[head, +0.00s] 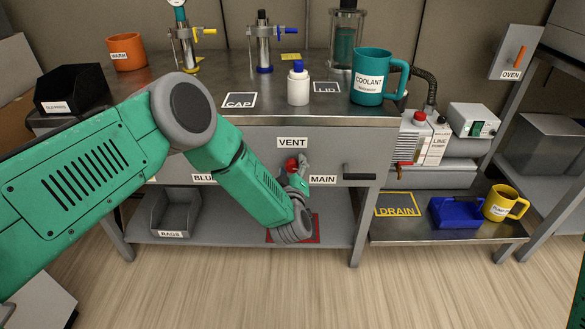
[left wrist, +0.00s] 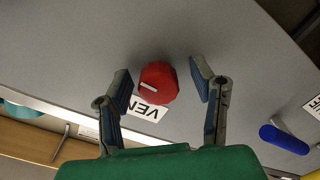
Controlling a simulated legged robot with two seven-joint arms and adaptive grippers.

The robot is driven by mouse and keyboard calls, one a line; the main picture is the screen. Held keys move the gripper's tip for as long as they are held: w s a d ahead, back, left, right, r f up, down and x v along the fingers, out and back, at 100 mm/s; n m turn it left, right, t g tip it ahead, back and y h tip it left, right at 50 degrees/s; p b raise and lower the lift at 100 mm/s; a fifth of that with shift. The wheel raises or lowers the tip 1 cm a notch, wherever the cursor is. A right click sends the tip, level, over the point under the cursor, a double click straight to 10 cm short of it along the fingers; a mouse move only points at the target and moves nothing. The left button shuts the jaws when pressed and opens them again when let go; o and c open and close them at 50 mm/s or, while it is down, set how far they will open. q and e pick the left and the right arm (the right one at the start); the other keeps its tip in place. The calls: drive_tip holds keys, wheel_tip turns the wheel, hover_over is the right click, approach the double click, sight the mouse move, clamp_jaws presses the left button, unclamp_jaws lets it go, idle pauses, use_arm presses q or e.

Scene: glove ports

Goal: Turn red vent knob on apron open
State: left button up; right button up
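The red vent knob (head: 291,166) sits on the grey apron under the VENT label (head: 292,143), partly hidden by my gripper in the head view. In the left wrist view the knob (left wrist: 158,86) is a red faceted disc with a white pointer line, and it covers part of the label. My left gripper (head: 300,182) is at the apron in front of the knob. In the left wrist view its two fingers (left wrist: 162,84) are open on either side of the knob, with visible gaps. My right gripper is not in view.
A blue knob (left wrist: 284,140) is on the same apron, to the right in the left wrist view. A black handle (head: 360,177) sticks out right of the MAIN label (head: 323,180). On the tabletop above stand a white bottle (head: 298,86) and a teal coolant mug (head: 371,78).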

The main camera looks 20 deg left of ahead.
use_arm(q)
drive_tip(key=v, duration=1.2)
drive_tip(key=shift+f, duration=0.2)
drive_tip(key=s+a+f+m+g+h, duration=0.3)
drive_tip(key=s+f+m+g, duration=0.3)
drive_tip(key=s, duration=0.5)
drive_tip(key=s+a+f+m+g+h, duration=0.3)
drive_tip(key=s+f+m+g, duration=0.15)
drive_tip(key=s+f, duration=0.45)
drive_tip(key=s+a+r+m+g+y, duration=0.1)
drive_tip(key=s+a+g, duration=0.2)
drive_tip(key=s, duration=0.5)
drive_tip(key=s+a+r+m+g, duration=0.1)
drive_tip(key=s+a+r+g, duration=0.15)
drive_tip(key=s, duration=0.55)
wheel_tip(320, 180, up, 11)
drive_tip(key=p, duration=1.2)
drive_tip(key=shift+w, duration=0.3)
